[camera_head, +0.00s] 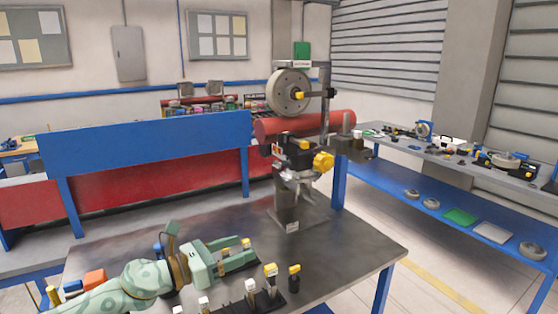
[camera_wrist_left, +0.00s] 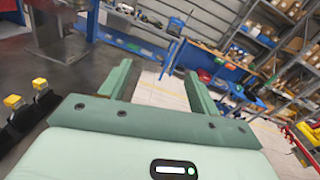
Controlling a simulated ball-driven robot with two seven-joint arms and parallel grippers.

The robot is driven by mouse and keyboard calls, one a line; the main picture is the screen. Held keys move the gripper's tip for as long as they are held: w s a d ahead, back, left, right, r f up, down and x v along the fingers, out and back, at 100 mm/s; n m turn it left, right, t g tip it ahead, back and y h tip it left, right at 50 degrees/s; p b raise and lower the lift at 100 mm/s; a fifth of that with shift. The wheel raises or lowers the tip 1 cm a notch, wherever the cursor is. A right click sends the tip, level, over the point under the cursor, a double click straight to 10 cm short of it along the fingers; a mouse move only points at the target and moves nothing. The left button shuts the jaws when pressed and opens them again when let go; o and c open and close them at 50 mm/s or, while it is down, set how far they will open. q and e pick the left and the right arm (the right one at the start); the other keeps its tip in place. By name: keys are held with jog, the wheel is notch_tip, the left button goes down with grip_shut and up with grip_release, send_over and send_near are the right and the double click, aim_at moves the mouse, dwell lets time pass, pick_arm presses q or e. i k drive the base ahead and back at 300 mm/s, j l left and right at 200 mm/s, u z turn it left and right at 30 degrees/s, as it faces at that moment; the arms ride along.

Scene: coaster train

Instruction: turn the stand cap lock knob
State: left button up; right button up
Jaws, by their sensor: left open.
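A machine stand (camera_head: 289,205) rises from the dark table. It carries a grey wheel (camera_head: 288,92), a red roll (camera_head: 305,126) and a yellow lobed knob (camera_head: 323,161) on the right of its black middle block. A smaller yellow knob (camera_head: 299,95) sits at the wheel's hub. I cannot tell which of these is the cap lock knob. My left gripper (camera_head: 250,255) is low over the table, left of and below the stand, apart from it. In the left wrist view its jaws (camera_wrist_left: 160,86) are open and empty. My right gripper is out of view.
Several small yellow-topped pieces (camera_head: 270,270) stand on dark holders close to my left gripper. An orange block (camera_head: 95,279) is at the table's left. A blue-edged table (camera_head: 470,185) with parts stands at the right. The dark table (camera_head: 345,243) is clear right of the stand.

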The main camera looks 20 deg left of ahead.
aim_at(287, 163)
jog(key=i+j, duration=0.9)
jog(key=i, duration=0.15)
